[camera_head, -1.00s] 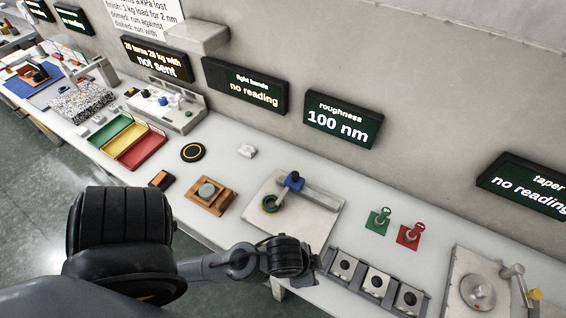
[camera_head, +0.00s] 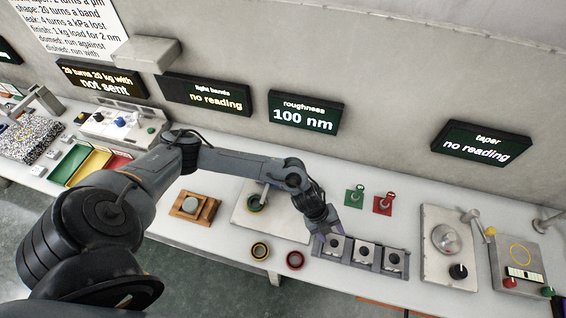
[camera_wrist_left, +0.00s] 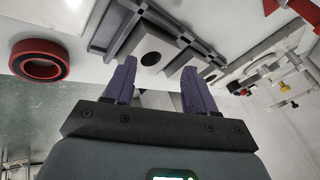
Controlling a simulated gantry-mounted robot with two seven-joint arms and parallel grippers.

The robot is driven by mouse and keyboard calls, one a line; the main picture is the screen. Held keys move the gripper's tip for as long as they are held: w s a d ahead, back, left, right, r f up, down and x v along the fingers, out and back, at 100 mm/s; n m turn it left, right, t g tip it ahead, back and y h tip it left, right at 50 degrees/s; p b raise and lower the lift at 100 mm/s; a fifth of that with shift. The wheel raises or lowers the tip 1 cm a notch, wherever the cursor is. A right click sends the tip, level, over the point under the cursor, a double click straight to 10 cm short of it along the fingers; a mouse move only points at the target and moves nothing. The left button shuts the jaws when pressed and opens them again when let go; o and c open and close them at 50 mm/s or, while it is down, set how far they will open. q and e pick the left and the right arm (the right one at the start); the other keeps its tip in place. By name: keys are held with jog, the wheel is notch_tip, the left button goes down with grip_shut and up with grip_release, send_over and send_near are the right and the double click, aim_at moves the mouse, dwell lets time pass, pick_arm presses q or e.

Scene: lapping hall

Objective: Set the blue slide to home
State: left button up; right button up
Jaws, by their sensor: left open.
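The blue slide, seen earlier on the rail of the white plate (camera_head: 240,224), is now hidden behind my left arm in the head view. A green and yellow ring (camera_head: 255,203) shows on that plate beside the arm. My left gripper (camera_head: 322,238) points down at the left end of a grey rack (camera_head: 345,262) holding several square blocks with dark holes. In the left wrist view my left gripper (camera_wrist_left: 157,85) has its two purple fingers spread apart with nothing visibly gripped; the rack (camera_wrist_left: 123,35) lies just beyond them. My right gripper is not in view.
A yellow-black ring (camera_head: 260,250) and a red ring (camera_head: 295,260) lie near the table's front edge. Green (camera_head: 354,198) and red (camera_head: 383,204) stands are behind the rack. A wooden block (camera_head: 187,206) is left. A disc station (camera_head: 446,240) is right.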

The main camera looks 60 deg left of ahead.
pick_arm(q)
jog(key=s+a+r+n+g+p, duration=0.1)
jog(key=a+r, duration=0.3)
jog(key=a, duration=0.7)
jog(key=s+a+r+n+g+y+p, duration=0.15)
jog(key=a+r, duration=0.25)
jog(key=a, duration=0.7)
jog(key=s+a+r+n+g+h+p, duration=0.15)
jog(key=a+r, duration=0.35)
jog(key=a, duration=0.6)
jog(key=shift+m+t+y, duration=0.3)
jog(key=shift+y, duration=0.1)
jog(key=x, duration=1)
jog(key=shift+s+d+f, duration=0.2)
jog(key=shift+f, duration=0.15)
grip_shut()
